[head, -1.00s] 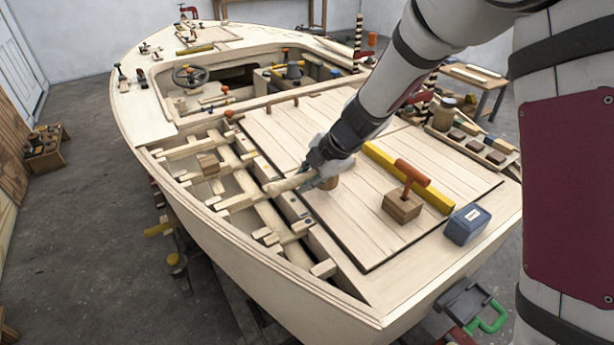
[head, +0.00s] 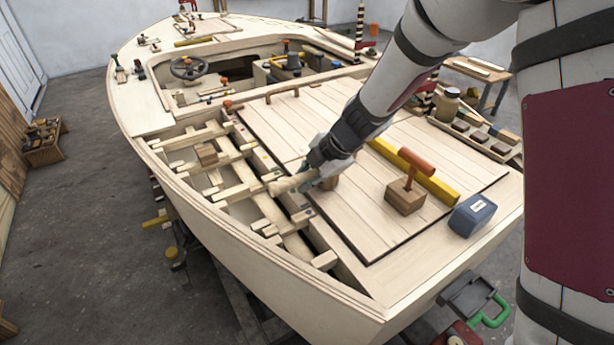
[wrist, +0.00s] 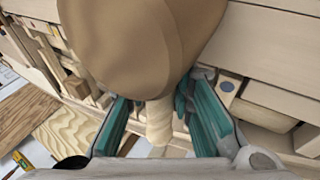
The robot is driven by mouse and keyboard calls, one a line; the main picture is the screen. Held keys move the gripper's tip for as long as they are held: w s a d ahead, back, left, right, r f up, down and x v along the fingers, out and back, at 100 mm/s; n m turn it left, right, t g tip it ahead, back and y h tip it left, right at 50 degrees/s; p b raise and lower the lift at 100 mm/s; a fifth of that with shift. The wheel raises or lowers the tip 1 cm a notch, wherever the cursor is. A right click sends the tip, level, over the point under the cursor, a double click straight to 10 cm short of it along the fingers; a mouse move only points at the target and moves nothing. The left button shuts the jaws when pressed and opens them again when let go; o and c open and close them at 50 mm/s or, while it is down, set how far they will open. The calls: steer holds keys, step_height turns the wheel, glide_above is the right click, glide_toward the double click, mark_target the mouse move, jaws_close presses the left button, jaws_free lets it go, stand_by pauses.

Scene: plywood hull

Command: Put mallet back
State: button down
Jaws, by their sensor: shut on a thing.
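My gripper (head: 312,178) is shut on the mallet's pale handle (head: 288,184), at the left edge of the planked deck panel beside the open hull frames. The handle points left in the head view. In the wrist view the mallet's big rounded brown head (wrist: 140,45) fills the upper middle, near the camera. The pale handle (wrist: 159,122) runs down between the two teal fingers (wrist: 160,125). In the head view only a little of the brown head (head: 329,183) shows beside the gripper. I cannot tell whether the mallet touches the boat.
On the deck panel stand a wooden block with an orange T-handle (head: 404,195) and a yellow bar (head: 425,175). A blue box (head: 472,215) is at the right edge. A tray of dark blocks (head: 478,138) and a jar (head: 447,107) lie behind. Open frames (head: 215,160) lie left.

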steer(key=shift+f, duration=0.1)
steer(key=c, duration=1.3)
jaws_free()
steer(key=shift+f, duration=0.1)
steer(key=v, duration=1.2)
